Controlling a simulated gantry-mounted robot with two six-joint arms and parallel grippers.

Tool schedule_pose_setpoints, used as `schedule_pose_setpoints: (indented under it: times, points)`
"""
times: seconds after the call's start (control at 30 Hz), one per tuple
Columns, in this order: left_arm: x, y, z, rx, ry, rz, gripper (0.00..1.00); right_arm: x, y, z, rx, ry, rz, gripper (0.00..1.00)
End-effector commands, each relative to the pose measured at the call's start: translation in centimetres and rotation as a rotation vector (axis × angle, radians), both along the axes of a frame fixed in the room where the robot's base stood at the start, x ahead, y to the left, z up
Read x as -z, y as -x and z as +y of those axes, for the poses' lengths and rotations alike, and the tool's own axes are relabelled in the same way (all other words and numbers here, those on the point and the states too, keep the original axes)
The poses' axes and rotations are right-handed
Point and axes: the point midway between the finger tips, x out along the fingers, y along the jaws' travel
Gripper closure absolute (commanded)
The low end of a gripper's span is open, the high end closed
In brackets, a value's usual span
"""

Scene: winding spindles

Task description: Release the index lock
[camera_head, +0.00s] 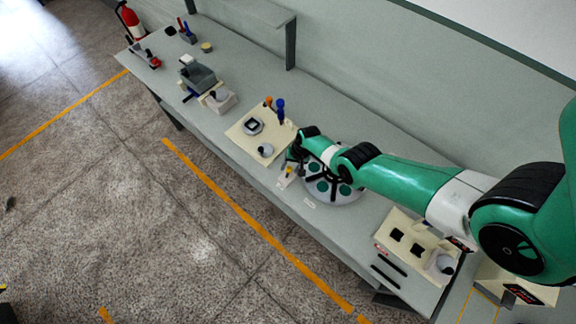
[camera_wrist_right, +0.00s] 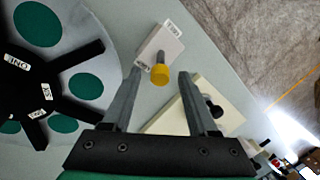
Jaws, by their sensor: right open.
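The index lock appears to be a small white block (camera_wrist_right: 160,47) with a grey pin and a yellow knob (camera_wrist_right: 160,75), with labels on the block. In the head view the block (camera_head: 285,181) sits at the bench's front edge, left of the round dial. My right gripper (camera_wrist_right: 160,71) is open, and the yellow knob shows between its fingertips in the wrist view; nothing shows it being gripped, and I cannot tell the height gap. The right gripper (camera_head: 292,163) partly hides this spot in the head view. The dial (camera_head: 345,197) has green discs and black labelled arms. My left gripper is out of view.
A cream board (camera_head: 240,133) with a white knob and coloured-handled tools lies left of the dial. A cream panel (camera_head: 411,230) with black square openings lies right. Grey and white containers (camera_head: 198,79) stand farther along the bench. Bare bench top lies between these.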

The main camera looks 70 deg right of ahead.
Motion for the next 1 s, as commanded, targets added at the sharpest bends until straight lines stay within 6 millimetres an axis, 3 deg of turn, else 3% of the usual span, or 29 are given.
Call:
schedule_pose_setpoints:
  times: [0.27, 0.6, 1.0]
  points:
    - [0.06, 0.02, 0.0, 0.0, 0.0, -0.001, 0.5, 0.07, -0.02, -0.01, 0.0, 0.0, 0.0, 0.41]
    - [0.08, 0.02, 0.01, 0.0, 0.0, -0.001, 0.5, 0.08, -0.01, 0.0, 0.0, 0.0, 0.0, 1.0]
    - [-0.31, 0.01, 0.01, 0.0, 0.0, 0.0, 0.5, 0.01, 0.03, 0.24, -0.002, 0.022, 0.012, 1.0]
